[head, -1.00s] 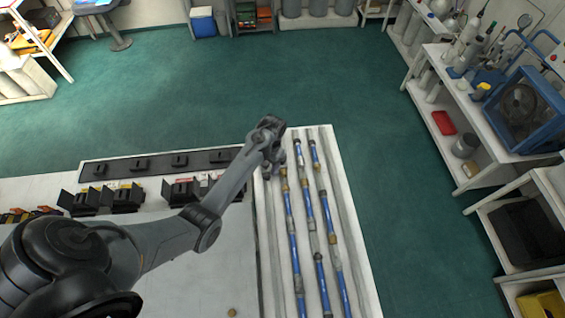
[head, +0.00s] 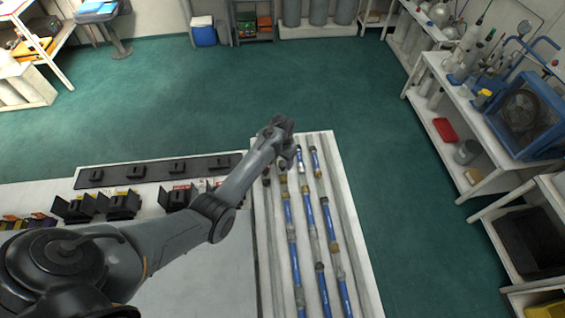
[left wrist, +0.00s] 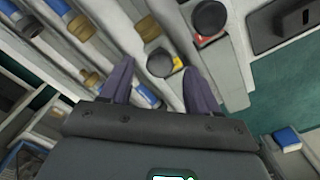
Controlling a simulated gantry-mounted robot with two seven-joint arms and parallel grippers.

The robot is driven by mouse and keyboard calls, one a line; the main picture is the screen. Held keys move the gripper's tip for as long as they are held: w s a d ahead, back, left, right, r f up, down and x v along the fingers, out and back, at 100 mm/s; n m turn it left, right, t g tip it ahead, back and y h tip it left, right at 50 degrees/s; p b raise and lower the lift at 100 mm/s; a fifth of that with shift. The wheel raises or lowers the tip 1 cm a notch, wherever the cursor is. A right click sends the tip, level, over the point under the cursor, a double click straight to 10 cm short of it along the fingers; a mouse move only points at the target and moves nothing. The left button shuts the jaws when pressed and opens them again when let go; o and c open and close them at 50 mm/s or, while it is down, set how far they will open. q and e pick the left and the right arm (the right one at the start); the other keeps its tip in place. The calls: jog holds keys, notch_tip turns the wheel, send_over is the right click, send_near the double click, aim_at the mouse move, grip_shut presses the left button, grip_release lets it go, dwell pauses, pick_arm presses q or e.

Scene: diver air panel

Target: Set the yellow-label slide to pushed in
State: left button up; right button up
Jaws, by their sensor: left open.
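In the left wrist view, the yellow label (left wrist: 178,63) sits beside a dark round slide end (left wrist: 159,63) on a pale rail. This slide lies between the two fingers of my left gripper (left wrist: 158,84), seen past their tips, with no visible contact. The left gripper is open and empty. In the head view, the left gripper (head: 286,158) is over the far end of the railed panel (head: 326,141), and its wrist hides part of the rails. I cannot tell how far in the slide stands. My right gripper is not in view.
A black round end (left wrist: 209,18) with a red label (left wrist: 204,38) is close to the right finger. Blue tubes with brass fittings (head: 288,215) lie along the rails. Black boxes (head: 122,204) stand to the left of the rails. Green floor (head: 350,90) beyond the panel is clear.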

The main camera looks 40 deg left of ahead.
pick_arm(q)
jog(key=shift+f, duration=0.85)
grip_shut()
